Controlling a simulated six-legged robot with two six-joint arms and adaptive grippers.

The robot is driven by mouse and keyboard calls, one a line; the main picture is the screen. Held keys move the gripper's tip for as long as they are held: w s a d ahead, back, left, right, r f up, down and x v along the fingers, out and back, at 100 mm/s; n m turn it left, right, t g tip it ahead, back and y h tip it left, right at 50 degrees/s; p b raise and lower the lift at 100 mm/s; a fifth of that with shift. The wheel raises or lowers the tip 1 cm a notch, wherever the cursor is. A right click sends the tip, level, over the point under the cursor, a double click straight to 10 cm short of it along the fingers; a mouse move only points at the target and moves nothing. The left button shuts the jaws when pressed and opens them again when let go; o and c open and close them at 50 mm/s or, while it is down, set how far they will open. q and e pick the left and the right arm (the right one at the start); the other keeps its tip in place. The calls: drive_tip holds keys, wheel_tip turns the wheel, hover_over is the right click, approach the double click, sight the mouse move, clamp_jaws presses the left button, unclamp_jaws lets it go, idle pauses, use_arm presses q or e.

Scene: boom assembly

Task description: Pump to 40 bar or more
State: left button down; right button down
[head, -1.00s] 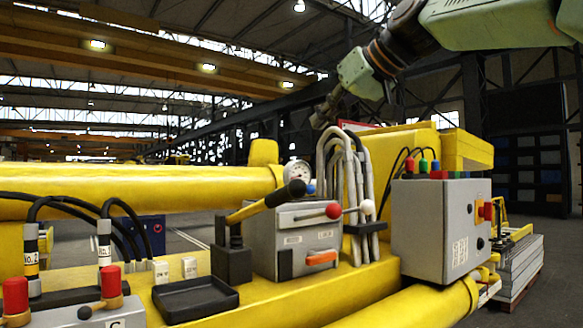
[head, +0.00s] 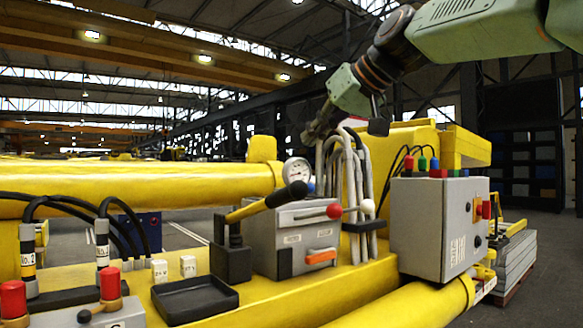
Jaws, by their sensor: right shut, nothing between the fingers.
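The hand pump is a grey box (head: 268,237) on the yellow beam, with a yellow lever (head: 248,210) slanting up to the right and ending in a black grip (head: 284,194). A round white pressure gauge (head: 297,171) stands just behind the grip; its reading is too small to tell. A red-knobbed lever (head: 333,211) and an orange handle (head: 321,257) are on the box. My right gripper (head: 312,139) is shut and empty, above the gauge and near the tops of the grey hoses. It is apart from the pump lever. My left gripper is out of view.
Grey looped hoses (head: 354,190) stand right of the pump. A grey control box (head: 432,228) with coloured plugs is further right. A black tray (head: 195,299), hoses and red-capped valves (head: 110,284) lie to the left. The yellow cylinder (head: 130,188) runs behind.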

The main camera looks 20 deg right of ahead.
drive_tip(key=p+x, duration=0.6)
drive_tip(key=x, duration=0.1)
drive_tip(key=shift+d+f+p, duration=0.1)
drive_tip(key=shift+f+p, duration=0.1)
drive_tip(key=shift+p, duration=0.1)
wheel_tip(320, 180, down, 2)
drive_tip(key=shift+s+f, duration=0.1)
drive_tip(key=shift+s, duration=0.05)
drive_tip(key=shift+s+a+f, duration=0.2)
drive_tip(key=shift+s+f, duration=0.05)
drive_tip(key=shift+f, duration=0.3)
drive_tip(key=shift+s, duration=0.35)
drive_tip(key=shift+d+f, duration=0.1)
drive_tip(key=shift+w, duration=0.1)
